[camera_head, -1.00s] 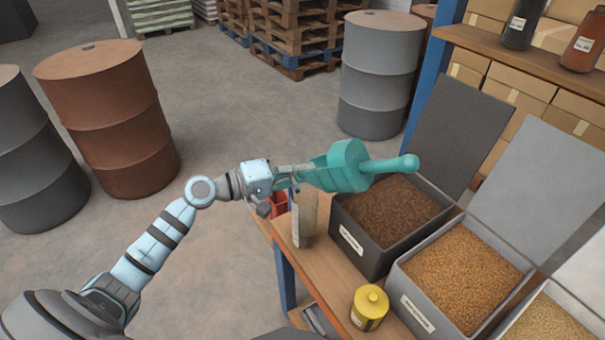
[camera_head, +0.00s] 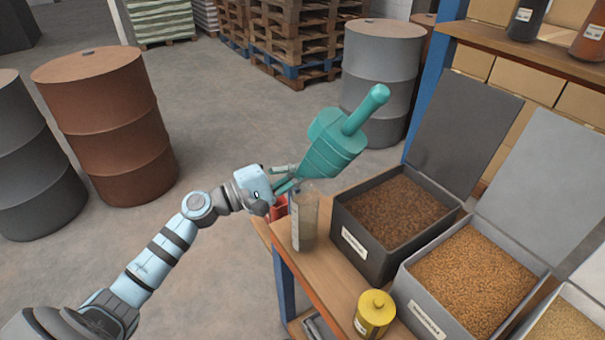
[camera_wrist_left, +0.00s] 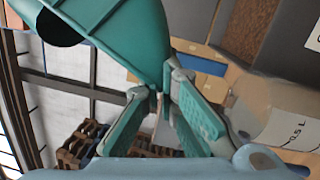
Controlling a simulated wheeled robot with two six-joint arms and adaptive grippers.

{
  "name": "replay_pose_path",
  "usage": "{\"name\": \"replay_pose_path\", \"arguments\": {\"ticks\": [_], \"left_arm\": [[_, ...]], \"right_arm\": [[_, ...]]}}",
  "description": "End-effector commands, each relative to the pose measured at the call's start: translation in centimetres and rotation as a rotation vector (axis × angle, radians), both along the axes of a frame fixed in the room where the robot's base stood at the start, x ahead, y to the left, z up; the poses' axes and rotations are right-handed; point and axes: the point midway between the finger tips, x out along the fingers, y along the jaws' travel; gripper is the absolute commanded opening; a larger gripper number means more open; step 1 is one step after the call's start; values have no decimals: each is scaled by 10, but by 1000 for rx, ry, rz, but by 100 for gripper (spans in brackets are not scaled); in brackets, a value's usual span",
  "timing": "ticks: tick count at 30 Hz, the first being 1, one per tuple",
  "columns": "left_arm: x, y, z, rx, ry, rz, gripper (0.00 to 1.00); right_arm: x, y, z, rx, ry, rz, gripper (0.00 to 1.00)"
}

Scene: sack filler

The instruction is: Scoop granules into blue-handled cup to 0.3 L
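My left gripper (camera_head: 289,182) is closed on the narrow end of a teal scoop (camera_head: 335,146), whose round handle points up and right. The scoop is tilted above a clear cylindrical cup (camera_head: 304,220) on the bench. In the left wrist view the scoop (camera_wrist_left: 125,30) sits between the fingertips (camera_wrist_left: 160,95). The clear cup (camera_wrist_left: 285,110) is to the right there, its label seeming to read 0.5 L. No blue handle shows. What the scoop holds is hidden. Brown granules (camera_head: 397,210) fill a dark bin (camera_head: 372,250) right of the cup. My right gripper is not in view.
A bin of orange-tan granules (camera_head: 472,280) and a paler one (camera_head: 560,325) stand further right. A yellow lidded jar (camera_head: 374,315) stands at the bench front. A red object (camera_head: 279,206) is partly hidden behind the cup. Drums (camera_head: 105,125) stand left on open floor.

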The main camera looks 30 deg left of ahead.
Motion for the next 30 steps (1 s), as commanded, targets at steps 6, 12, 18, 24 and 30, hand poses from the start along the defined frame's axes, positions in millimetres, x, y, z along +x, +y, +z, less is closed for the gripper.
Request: {"name": "replay_pose_path", "arguments": {"ticks": [6,12,18,24,30], "left_arm": [[0,0,-3,-91,14,0,0],[0,0,-2,-176,27,0,0],[0,1,-2,-265,42,0,0],[0,1,-2,-356,55,0,0],[0,1,-2,-445,70,0,0]], "right_arm": [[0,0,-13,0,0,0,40],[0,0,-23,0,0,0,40],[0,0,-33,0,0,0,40],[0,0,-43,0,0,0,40],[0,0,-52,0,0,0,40]]}}
